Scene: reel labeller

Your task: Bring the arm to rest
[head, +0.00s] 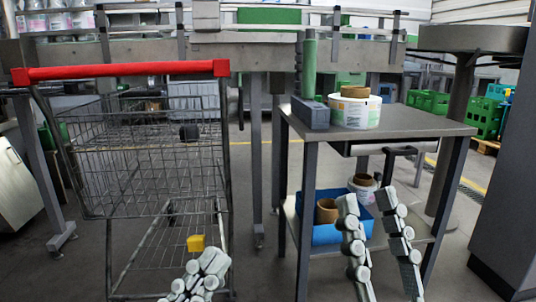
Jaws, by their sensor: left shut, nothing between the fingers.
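My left gripper (200,277) is at the bottom, left of centre, in front of the shopping cart's lower part. Its fingers are shut with nothing between them. My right gripper (374,222) is at the bottom right, in front of the small table's lower shelf. Its two fingers stand upright and well apart, with nothing held between them. The rest of both arms is out of view below the frame.
A wire shopping cart (140,165) with a red handle stands left. A grey table (420,122) at right carries a label reel (355,111) and a grey block (311,113). A blue bin (325,234) with rolls is on its lower shelf. Green crates (486,117) stand far right.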

